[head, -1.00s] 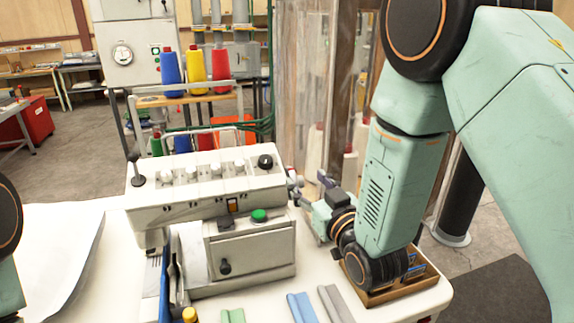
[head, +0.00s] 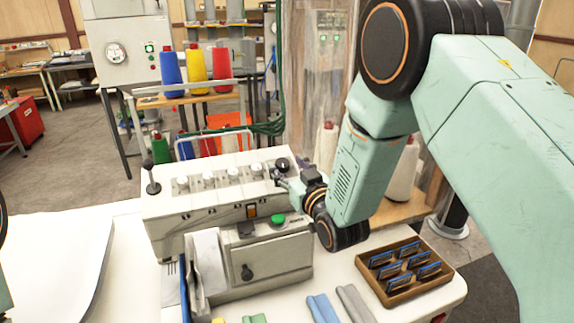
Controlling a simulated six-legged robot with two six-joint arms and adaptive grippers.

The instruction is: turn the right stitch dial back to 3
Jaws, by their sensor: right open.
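The white sewing machine (head: 190,222) stands on the table with a row of several small pale dials along its top. My right gripper (head: 277,179) is open at the machine's right end, close to the black knob and the rightmost dial. Whether it touches either is too small to tell. My left gripper is out of view.
A brown tray (head: 367,279) with several dark blue-edged pieces lies at the right. Thread cones (head: 196,66) stand behind. White fabric (head: 60,258) covers the left.

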